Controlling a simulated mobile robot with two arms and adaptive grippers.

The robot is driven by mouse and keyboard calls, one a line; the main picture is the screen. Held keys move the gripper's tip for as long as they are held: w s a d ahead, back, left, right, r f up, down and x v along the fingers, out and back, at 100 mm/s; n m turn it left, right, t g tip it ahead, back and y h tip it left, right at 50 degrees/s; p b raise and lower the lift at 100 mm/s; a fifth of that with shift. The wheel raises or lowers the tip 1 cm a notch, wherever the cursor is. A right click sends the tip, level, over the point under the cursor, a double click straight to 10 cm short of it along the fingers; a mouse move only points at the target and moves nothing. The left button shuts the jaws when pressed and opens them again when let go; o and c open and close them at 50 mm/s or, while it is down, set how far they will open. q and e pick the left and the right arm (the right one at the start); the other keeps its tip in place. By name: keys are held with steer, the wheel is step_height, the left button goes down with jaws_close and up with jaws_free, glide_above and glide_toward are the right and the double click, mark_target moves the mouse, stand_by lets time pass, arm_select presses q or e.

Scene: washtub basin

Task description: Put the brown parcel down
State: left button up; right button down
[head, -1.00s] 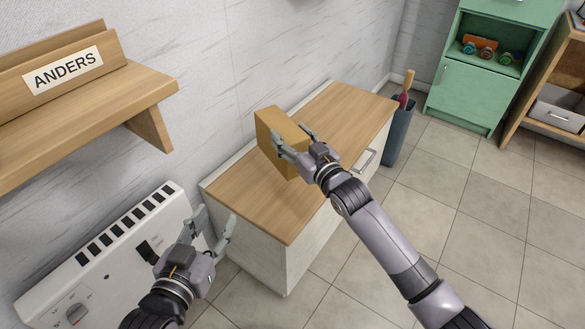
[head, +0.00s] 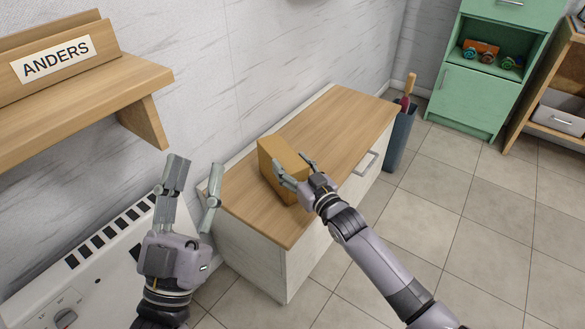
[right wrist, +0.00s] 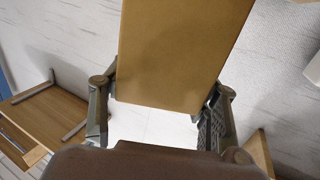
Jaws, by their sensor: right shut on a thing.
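The brown parcel (head: 277,158) is a box over the wooden top of a low cabinet (head: 335,120). My right gripper (head: 291,165) is shut on it, one finger on either side. In the right wrist view the parcel (right wrist: 180,50) sits between the two fingers and fills the upper middle. I cannot tell whether its underside touches the top, because the gripper and the box hide it. My left gripper (head: 196,168) is open and empty, left of the cabinet, with its fingers pointing up in the picture.
A wooden shelf with an ANDERS label (head: 55,58) juts from the wall at upper left. A white panel with a dial (head: 85,270) is below it. A dark bin (head: 400,140) and a green cabinet (head: 470,100) stand beyond. The cabinet top's far right part is bare.

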arm_select(q)
steer(key=shift+s+r, duration=0.2)
steer(key=shift+r, duration=0.05)
arm_select(e)
steer(key=c, duration=0.6)
jaws_free()
steer(key=shift+f, duration=0.15)
arm_select(q)
steer(key=shift+s+r, duration=0.1)
